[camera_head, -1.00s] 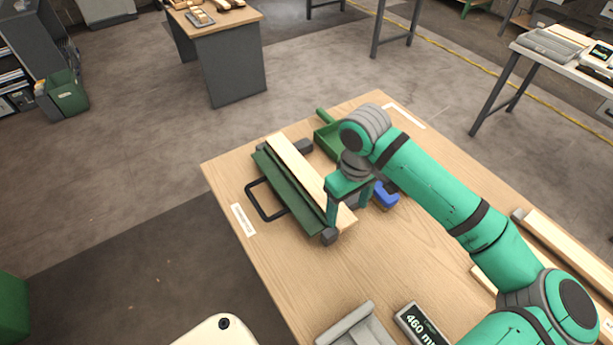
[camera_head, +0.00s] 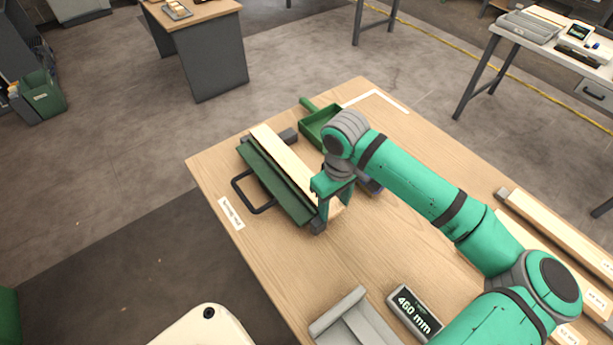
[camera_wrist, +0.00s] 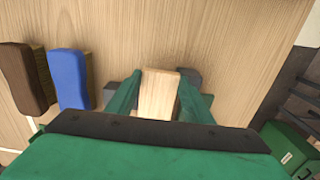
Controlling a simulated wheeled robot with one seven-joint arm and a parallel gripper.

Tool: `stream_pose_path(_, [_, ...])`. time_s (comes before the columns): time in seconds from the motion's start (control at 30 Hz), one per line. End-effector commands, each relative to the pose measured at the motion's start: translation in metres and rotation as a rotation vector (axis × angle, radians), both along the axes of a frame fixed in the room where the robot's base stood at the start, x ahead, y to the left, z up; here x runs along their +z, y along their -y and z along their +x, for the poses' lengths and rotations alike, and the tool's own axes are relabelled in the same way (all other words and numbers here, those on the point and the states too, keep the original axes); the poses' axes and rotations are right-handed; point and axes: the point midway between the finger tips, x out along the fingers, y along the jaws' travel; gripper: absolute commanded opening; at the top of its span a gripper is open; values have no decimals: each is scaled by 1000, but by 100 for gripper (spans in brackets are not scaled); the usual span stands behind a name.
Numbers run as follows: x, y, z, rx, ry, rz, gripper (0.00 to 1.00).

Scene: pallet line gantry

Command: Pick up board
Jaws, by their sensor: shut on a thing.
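The board (camera_head: 283,154) is a long pale wooden plank lying along the green fixture (camera_head: 270,178) on the wooden table in the head view. My gripper (camera_head: 334,208) is at the board's near end. In the wrist view my gripper (camera_wrist: 158,98) has its green fingers on either side of the board's end (camera_wrist: 158,95), shut on it. The palm hides the rest of the board there. I cannot tell whether the board is clear of the fixture.
A green tray (camera_head: 318,128) stands behind my arm. A blue-handled object (camera_wrist: 69,78) and a brown one (camera_wrist: 24,78) lie beside the board. A display reading 460 mm (camera_head: 415,313) and a grey holder (camera_head: 352,322) are at the front. More boards (camera_head: 560,238) lie at right.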

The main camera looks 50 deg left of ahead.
Motion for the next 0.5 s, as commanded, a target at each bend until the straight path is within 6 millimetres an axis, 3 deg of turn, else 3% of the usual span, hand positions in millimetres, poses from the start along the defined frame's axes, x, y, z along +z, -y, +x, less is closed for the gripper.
stream_pose_path(0.27, [10, -1, 0, 0, 1, 2, 19])
stream_pose_path(0.43, [33, -1, 1, 0, 1, 4, 19])
stream_pose_path(0.5, [44, -1, -10, 4, 2, 4, 19])
